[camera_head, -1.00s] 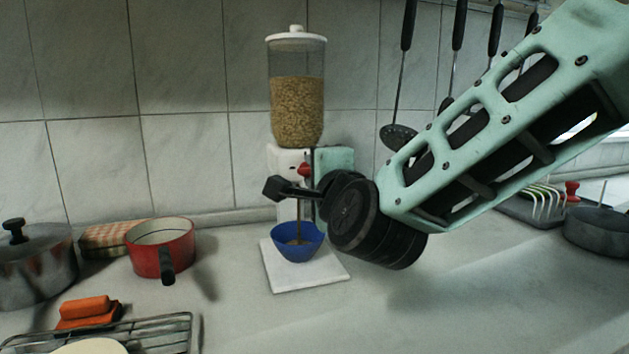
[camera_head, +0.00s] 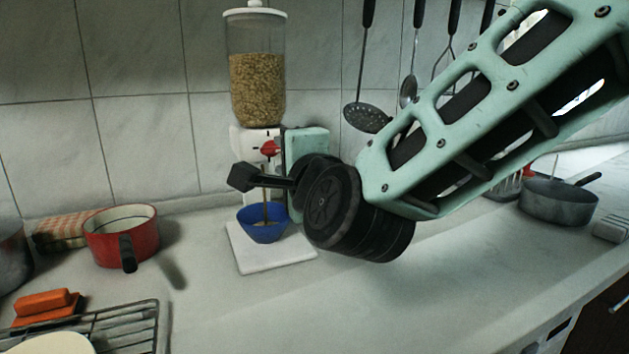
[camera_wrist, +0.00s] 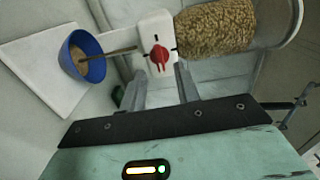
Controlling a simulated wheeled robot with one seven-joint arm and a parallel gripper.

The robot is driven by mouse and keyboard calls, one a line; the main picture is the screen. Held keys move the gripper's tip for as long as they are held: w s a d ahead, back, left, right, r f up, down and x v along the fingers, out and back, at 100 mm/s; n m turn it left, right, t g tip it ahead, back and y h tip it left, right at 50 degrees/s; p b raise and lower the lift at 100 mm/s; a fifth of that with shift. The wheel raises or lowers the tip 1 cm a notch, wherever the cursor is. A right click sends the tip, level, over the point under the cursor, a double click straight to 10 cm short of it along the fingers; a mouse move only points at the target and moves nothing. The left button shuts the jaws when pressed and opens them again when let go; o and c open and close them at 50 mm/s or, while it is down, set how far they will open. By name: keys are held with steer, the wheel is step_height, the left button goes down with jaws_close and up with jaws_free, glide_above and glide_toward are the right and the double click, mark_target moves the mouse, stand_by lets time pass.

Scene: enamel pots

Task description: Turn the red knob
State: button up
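The red knob (camera_head: 270,148) sits on the white front of a cereal dispenser (camera_head: 258,88), below its clear, grain-filled container. In the wrist view the red knob (camera_wrist: 159,57) lies just ahead of my gripper (camera_wrist: 160,72), in line with the gap between the two grey fingers. The fingers are apart, one on each side, with visible space to the knob; I see no contact. A brown stream runs from the spout down to the blue bowl (camera_head: 262,226), which holds some grain.
The bowl stands on a white board (camera_head: 290,256) under the spout. A red pot (camera_head: 140,236), orange sponges (camera_head: 46,302) and a wire rack (camera_head: 130,318) are at left. Utensils hang on the wall; a grey pan (camera_head: 560,203) stands at right. The front counter is clear.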

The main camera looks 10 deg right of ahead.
steer(key=b+v, duration=0.1)
steer(key=v, duration=1.2)
steer(key=shift+s, duration=0.3)
steer(key=o, duration=0.6)
steer(key=n+p, duration=1.2)
steer(key=n, duration=0.6)
glide_toward(274, 149)
steer(key=p+x, duration=0.2)
steer(key=x, duration=0.7)
